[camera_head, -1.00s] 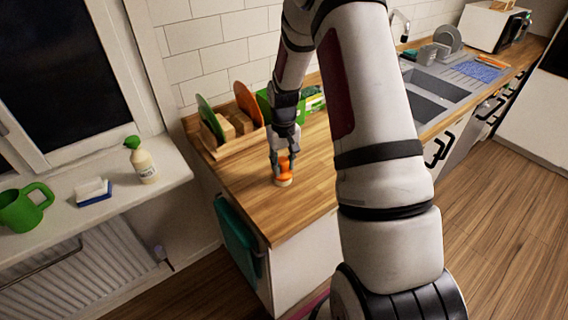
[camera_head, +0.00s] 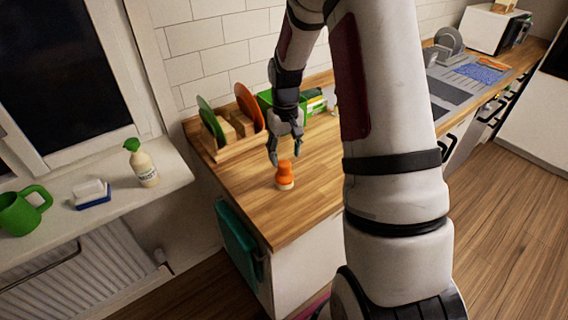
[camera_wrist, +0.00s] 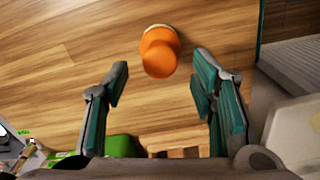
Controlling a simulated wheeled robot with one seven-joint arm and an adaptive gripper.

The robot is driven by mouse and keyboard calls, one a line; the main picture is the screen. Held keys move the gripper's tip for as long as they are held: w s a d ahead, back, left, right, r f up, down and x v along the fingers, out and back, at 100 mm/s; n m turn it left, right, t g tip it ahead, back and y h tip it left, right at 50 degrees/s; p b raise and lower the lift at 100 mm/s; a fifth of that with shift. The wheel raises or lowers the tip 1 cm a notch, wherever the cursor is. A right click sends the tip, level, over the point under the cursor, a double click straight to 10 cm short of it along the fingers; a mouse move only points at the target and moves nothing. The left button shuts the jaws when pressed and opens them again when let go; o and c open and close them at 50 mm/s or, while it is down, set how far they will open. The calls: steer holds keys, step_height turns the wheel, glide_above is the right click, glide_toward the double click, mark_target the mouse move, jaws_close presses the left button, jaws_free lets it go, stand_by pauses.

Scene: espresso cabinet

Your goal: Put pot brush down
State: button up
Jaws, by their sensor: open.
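The pot brush (camera_head: 285,175) has an orange handle and a pale base. It stands upright on the wooden counter (camera_head: 310,205), base down, near the counter's left front part. In the wrist view the brush (camera_wrist: 159,52) shows from above, beyond the fingertips and between their lines. My gripper (camera_head: 286,160) is open and empty, above and slightly behind the brush, apart from it. In the wrist view both teal-padded fingers of my gripper (camera_wrist: 160,72) are spread wide with nothing between them.
A wooden rack (camera_head: 232,146) with green and orange plates stands at the back left of the counter. The sink (camera_head: 447,90) lies to the right. The counter around the brush is clear.

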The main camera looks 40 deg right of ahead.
steer(key=s+a+r+t, duration=0.1)
steer(key=a+r, duration=0.2)
steer(key=r, duration=0.4)
steer(key=s+a+r, duration=0.2)
steer(key=r, duration=0.6)
steer(key=s+a+r+t, duration=0.1)
steer(key=s+a+r, duration=0.2)
steer(key=s, duration=0.3)
steer(key=s+a+r+n+t, duration=0.1)
steer(key=s+a+r+t, duration=0.1)
steer(key=s+a+r, duration=0.2)
steer(key=s+a+r+n+t, duration=0.1)
steer(key=s+a+r, duration=0.2)
steer(key=s+a, duration=0.3)
steer(key=s, duration=0.3)
steer(key=shift+s+r+t+b, duration=0.3)
steer(key=shift+w+f, duration=0.1)
steer(key=shift+w, duration=0.05)
